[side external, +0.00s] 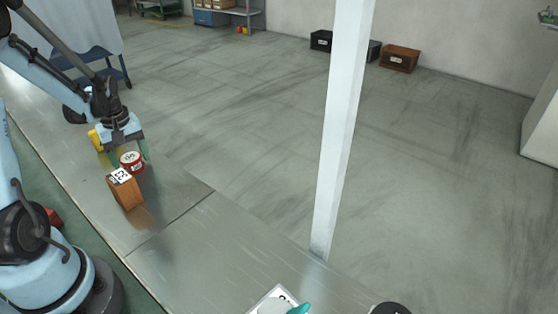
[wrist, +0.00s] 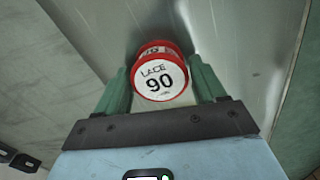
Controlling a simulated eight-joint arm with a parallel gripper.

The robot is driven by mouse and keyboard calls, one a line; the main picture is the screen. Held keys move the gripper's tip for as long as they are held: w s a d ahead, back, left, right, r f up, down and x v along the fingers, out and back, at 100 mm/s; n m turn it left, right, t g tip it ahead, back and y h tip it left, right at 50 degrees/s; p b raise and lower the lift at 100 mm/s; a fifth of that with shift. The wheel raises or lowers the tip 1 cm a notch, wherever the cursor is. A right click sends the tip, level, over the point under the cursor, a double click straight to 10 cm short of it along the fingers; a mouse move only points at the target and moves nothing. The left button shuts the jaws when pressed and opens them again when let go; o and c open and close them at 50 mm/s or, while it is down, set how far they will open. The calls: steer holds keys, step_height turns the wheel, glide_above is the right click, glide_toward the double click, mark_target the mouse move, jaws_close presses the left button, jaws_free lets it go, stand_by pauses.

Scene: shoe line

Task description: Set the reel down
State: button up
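The reel (side external: 131,161) is red with a white top label. In the wrist view the reel (wrist: 161,78) reads "LACE 90" and sits between the two green fingers. My gripper (side external: 128,153) points down over the metal bench, and its fingers also show in the wrist view (wrist: 160,88), close against both sides of the reel. It appears shut on the reel. The reel is beside a brown box (side external: 126,192) with a white label on top. I cannot tell whether the reel's underside touches the bench.
The metal bench (side external: 185,235) is clear to the right of the brown box up to a seam. A white post (side external: 340,130) rises at the bench's far edge. A white card (side external: 272,302) and a dark round thing (side external: 391,308) lie at the near end.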

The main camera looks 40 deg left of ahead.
mark_target(130, 157)
steer(key=shift+o, duration=1.3)
steer(key=shift+r, duration=0.1)
step_height(130, 157, up, 12)
steer(key=w+d+r+m+t, duration=0.1)
steer(key=d+m+t, duration=0.6)
steer(key=d+m, duration=0.8)
steer(key=w+d, duration=0.1)
steer(key=d, duration=1)
steer(key=shift+w+d+m, duration=0.15)
steer(key=shift+w+m, duration=0.05)
steer(key=shift+m, duration=0.1)
